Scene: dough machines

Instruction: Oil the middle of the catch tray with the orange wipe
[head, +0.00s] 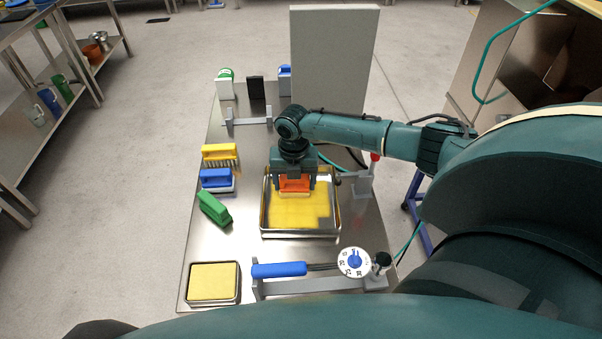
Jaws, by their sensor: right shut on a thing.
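The catch tray (264,222) is a shallow metal pan in the middle of the steel table. A yellow film (297,212) with stepped edges covers much of its floor; bare metal shows along the right side and front edge. My right gripper (295,180) points down over the back half of the tray. It is shut on the orange wipe (294,187), which is at or very near the tray floor; I cannot tell if it touches. The gripper hides part of the tray's back. My left gripper is not in view.
Yellow (220,152), blue (216,178) and green (213,208) brushes lie left of the tray. A small yellow-filled tin (214,284) is at front left. A blue-handled tool (279,270) and a dial (354,262) stand in front. A tall grey panel (333,60) stands behind.

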